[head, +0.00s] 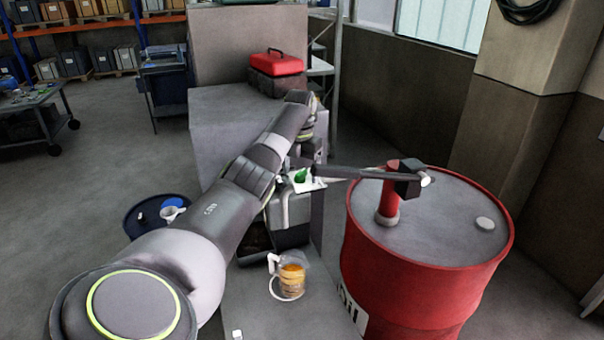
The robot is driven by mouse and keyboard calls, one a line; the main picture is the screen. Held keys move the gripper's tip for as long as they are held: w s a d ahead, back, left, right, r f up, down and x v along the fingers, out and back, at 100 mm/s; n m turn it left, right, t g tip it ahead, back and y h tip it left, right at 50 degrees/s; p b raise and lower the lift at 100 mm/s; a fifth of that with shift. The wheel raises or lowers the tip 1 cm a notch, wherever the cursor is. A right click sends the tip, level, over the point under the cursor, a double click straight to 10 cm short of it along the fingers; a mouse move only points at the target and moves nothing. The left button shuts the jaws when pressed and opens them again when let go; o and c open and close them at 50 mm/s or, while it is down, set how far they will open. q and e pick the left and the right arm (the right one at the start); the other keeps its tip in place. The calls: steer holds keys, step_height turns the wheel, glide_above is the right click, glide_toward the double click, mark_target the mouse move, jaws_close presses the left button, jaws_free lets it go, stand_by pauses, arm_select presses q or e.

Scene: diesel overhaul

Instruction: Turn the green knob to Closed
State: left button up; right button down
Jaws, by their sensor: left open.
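The green knob (301,175) sits by a small white plate at the centre of the head view, left of the red drum. It shows small and is partly covered, so its pointer position and any label cannot be read. My left arm reaches in from the lower left and bends down at its far end. My left gripper (298,164) is open, right at the knob in the picture. Its fingers are small and partly hidden, so I cannot tell whether they touch the knob. My right gripper is not in view.
A red drum (405,290) with a hand pump (389,195) stands at right; the pump's dark handle reaches left to the knob area. A jug of amber liquid (291,281) stands in front. A red toolbox (277,64) sits behind. A round dark tray (137,220) lies at left.

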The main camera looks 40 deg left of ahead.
arm_select(q)
steer(key=shift+r, duration=3.5)
